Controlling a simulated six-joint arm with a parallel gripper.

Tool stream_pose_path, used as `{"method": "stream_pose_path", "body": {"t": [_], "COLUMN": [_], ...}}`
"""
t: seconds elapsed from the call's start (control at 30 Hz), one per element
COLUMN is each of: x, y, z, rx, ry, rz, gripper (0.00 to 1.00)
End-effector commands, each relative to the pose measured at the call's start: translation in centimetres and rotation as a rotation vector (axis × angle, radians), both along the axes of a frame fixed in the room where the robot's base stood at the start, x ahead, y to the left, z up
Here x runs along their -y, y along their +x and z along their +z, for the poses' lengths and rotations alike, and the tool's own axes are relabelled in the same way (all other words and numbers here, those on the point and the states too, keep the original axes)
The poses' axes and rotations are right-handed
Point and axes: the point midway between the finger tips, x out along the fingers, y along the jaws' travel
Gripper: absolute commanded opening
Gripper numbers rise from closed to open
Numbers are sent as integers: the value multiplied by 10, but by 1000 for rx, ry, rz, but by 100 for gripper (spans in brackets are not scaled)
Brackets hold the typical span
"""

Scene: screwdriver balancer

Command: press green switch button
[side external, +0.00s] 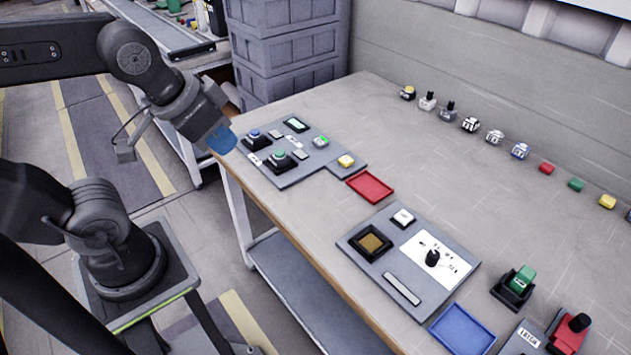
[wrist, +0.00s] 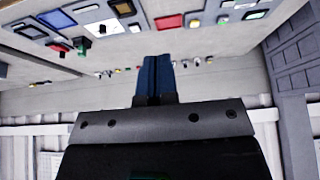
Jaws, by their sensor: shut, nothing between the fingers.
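A round green button (side external: 279,155) on a black base sits on the grey panel (side external: 290,178) at the table's near left end. A smaller green switch (side external: 320,141) sits at the right side of the same panel. A green block (side external: 524,277) stands in a black holder at the right. My gripper (side external: 221,140) has blue fingers, shut and empty, held above and left of the panel, apart from the buttons. In the wrist view the two blue fingers (wrist: 157,62) are together, pointing toward the table, with nothing between them.
A red tray (side external: 370,187), a second panel (side external: 355,236) and a blue tray (side external: 462,330) lie to the right. Several small items line the back. Grey crates (side external: 290,45) stand behind.

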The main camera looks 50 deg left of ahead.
Motion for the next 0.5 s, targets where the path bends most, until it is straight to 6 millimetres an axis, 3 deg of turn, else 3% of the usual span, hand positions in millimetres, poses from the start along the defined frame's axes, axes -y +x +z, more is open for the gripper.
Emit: {"method": "stream_pose_path", "body": {"t": [0.27,0.37,0.5], "x": [-3,-14,-46], "y": [3,15,49], "z": [0,-1,-2], "rx": [3,19,73], "ry": [11,55,187], "rz": [6,28,75], "gripper": [0,0,0]}}
